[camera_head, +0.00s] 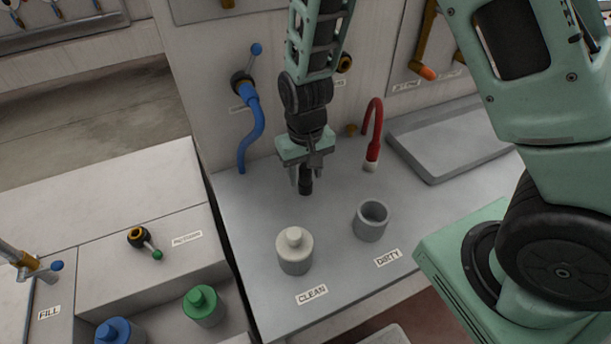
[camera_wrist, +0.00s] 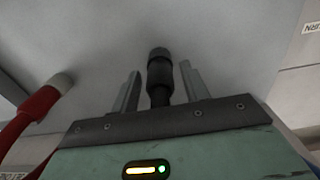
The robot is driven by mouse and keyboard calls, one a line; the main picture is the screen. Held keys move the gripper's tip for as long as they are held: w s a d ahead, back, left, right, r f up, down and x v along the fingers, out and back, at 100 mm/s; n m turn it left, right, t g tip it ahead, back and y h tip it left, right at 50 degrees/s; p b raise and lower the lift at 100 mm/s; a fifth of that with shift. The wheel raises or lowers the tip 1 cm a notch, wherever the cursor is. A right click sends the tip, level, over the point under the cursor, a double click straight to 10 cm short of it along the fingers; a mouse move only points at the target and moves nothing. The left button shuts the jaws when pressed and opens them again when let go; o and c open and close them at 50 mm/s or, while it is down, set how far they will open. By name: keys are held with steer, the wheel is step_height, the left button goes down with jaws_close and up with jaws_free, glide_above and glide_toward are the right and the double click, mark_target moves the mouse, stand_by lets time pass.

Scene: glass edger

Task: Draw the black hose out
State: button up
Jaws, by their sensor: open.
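The black hose end (camera_head: 305,186) hangs down below my gripper (camera_head: 307,180) in the head view. In the wrist view the black hose (camera_wrist: 159,78) is a dark cylinder with a thicker tip, standing between the two fingers. My gripper (camera_wrist: 158,92) is open, with a gap showing on each side of the hose. The upper part of the hose is hidden behind my gripper and wrist.
A blue hose (camera_head: 252,125) hangs to the left and a red hose (camera_head: 374,135) with a white tip to the right. A CLEAN bottle (camera_head: 295,255) and an open grey DIRTY cup (camera_head: 371,222) stand in front. A grey tray (camera_head: 445,150) lies at right.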

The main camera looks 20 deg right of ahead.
mark_target(305, 166)
jaws_close()
steer(key=shift+r+p, duration=0.65)
steer(key=shift+r, duration=0.05)
stand_by(0.5)
steer(key=shift+r+p, duration=1.9)
steer(key=shift+r, duration=0.2)
steer(key=shift+r, duration=0.1)
step_height(305, 166, up, 4)
steer(key=p, duration=0.3)
steer(key=shift+p, duration=0.35)
